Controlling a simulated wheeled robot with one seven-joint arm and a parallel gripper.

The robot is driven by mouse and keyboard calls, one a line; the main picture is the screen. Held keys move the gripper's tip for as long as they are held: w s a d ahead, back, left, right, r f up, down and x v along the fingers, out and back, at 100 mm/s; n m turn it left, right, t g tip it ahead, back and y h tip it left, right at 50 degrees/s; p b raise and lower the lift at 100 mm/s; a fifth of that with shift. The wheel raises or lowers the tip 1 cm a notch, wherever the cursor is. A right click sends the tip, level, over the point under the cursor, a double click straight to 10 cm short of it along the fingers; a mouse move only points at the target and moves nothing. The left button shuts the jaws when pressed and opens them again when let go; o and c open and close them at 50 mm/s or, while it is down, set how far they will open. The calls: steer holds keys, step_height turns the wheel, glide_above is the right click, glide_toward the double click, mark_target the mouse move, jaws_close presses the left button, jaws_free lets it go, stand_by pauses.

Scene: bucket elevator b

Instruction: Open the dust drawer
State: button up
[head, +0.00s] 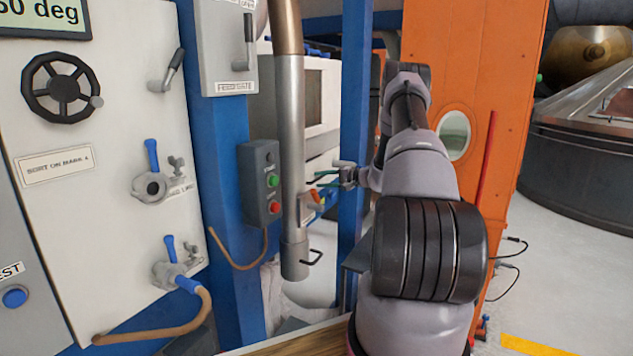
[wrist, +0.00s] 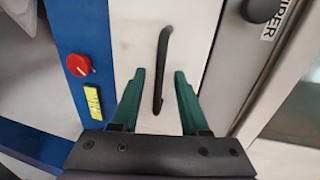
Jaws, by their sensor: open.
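In the wrist view a long black bar handle (wrist: 162,65) is fixed on a narrow white front panel (wrist: 197,35), which looks like the drawer front; no drawer label shows. My gripper (wrist: 159,73) is open, with one green finger on each side of the handle. I cannot tell how deep the fingertips reach around it, and no contact is visible. In the head view my gripper (head: 327,179) is stretched out to the white cabinet (head: 322,110) behind the blue post. The handle cannot be made out there.
A red knob (wrist: 78,65) and a yellow label (wrist: 93,102) sit on the blue strip to the left. A grey part with a partly readable label (wrist: 275,22) is at right. In the head view a blue post (head: 353,130) and steel pipe (head: 291,150) stand close to my arm.

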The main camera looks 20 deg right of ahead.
steer(key=shift+x, duration=1.25)
jaws_close()
stand_by(0.5)
